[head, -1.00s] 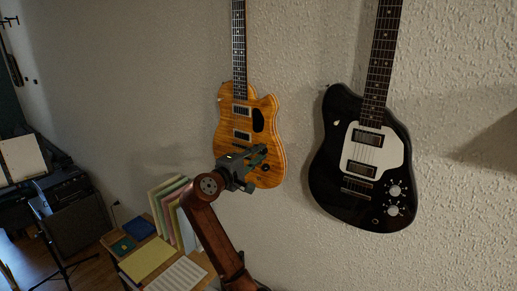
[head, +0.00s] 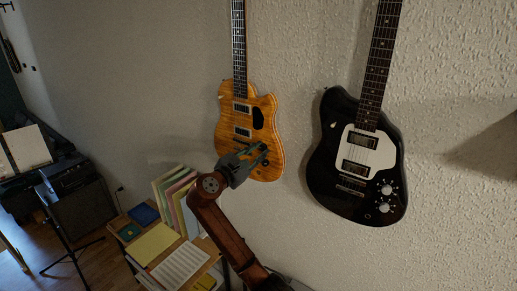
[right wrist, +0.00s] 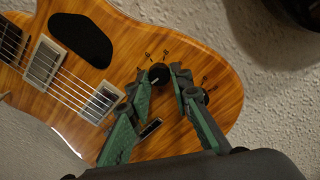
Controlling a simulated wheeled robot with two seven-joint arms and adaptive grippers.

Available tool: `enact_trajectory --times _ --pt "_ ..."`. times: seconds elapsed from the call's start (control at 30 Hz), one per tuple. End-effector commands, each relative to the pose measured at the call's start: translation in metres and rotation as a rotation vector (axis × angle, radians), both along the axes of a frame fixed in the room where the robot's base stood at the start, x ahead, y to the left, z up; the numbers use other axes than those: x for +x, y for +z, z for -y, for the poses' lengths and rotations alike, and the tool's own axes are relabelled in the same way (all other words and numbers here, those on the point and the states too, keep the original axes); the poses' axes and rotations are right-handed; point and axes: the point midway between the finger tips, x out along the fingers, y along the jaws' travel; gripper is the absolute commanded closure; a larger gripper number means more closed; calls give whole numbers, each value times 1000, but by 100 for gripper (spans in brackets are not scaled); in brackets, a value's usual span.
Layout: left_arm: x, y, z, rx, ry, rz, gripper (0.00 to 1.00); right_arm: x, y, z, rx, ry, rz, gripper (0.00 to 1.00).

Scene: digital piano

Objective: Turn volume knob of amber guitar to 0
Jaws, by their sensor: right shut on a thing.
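The amber guitar (head: 229,120) hangs upright on the wall, and its body fills much of the right wrist view (right wrist: 190,45). My right gripper (head: 262,149) is at the lower part of its body. In the right wrist view, its two green-and-grey fingers (right wrist: 159,76) stand on either side of a black knob (right wrist: 159,73) and are shut on it. A second dark knob (right wrist: 201,95) is partly hidden behind the right finger. Small dark marks are printed around both knobs, too small to read. My left gripper is not in view.
A black guitar (head: 328,165) with a white plate hangs to the right of the amber one. Below left, a low shelf holds upright coloured folders (head: 172,195) and a sheet of paper (head: 181,265). An amplifier (head: 82,205) stands farther left.

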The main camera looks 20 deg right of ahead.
Motion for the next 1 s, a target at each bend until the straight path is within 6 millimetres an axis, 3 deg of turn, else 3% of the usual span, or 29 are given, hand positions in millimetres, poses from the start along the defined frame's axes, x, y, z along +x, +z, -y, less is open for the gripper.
enact_trajectory --times 0.6,1.0 --pt "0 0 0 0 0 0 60 -1 -1 1 -293 1 -498 100" --pt "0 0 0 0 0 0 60 -2 -1 1 -428 3 -729 100"
